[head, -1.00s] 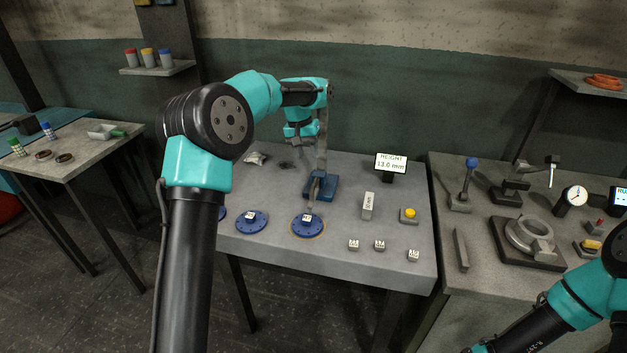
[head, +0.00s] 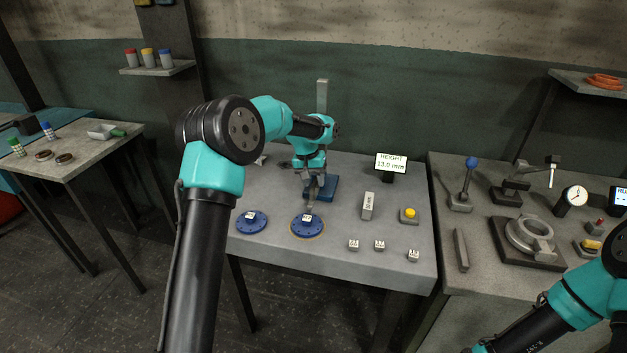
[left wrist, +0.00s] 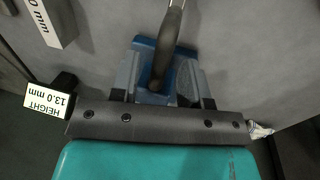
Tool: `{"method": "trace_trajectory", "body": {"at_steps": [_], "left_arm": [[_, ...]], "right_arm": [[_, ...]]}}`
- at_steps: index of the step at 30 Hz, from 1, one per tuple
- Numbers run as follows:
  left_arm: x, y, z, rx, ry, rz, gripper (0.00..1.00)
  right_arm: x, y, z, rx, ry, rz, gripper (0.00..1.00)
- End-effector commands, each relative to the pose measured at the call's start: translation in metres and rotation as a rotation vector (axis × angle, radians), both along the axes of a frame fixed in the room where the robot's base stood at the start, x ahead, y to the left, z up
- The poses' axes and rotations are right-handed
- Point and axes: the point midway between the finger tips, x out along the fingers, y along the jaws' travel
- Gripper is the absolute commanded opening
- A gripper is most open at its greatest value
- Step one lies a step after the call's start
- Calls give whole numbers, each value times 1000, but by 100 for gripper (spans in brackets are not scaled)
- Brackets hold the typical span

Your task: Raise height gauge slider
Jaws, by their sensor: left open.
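The height gauge has a blue base (head: 325,187) and a grey upright column (head: 322,97). Its slider is mostly hidden by my left gripper (head: 310,172) in the head view; a thin arm reaches down toward a blue flange disc (head: 308,228). In the left wrist view, the open jaws of my left gripper (left wrist: 163,84) stand on either side of a dark elongated gauge part (left wrist: 170,38) above the blue base (left wrist: 145,43). Whether they touch it I cannot tell. The height display (head: 391,163) reads 13.0 mm. My right gripper is out of view.
Another blue disc (head: 252,221) lies left of the gauge. A grey block (head: 368,206), a yellow button (head: 409,213) and several small labelled cubes (head: 379,246) are to the right. A bench with fixtures (head: 530,238) stands further right.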

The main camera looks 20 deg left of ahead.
Motion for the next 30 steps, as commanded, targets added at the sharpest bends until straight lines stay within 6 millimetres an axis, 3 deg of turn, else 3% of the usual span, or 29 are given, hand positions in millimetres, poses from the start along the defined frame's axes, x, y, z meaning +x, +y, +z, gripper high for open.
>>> {"method": "trace_trajectory", "body": {"at_steps": [14,25,30], "left_arm": [[0,0,0,0,0,0,0],[0,0,1,0,0,0,0],[1,0,11,-1,-3,1,0]], "right_arm": [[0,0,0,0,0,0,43],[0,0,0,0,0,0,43],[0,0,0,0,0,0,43]]}}
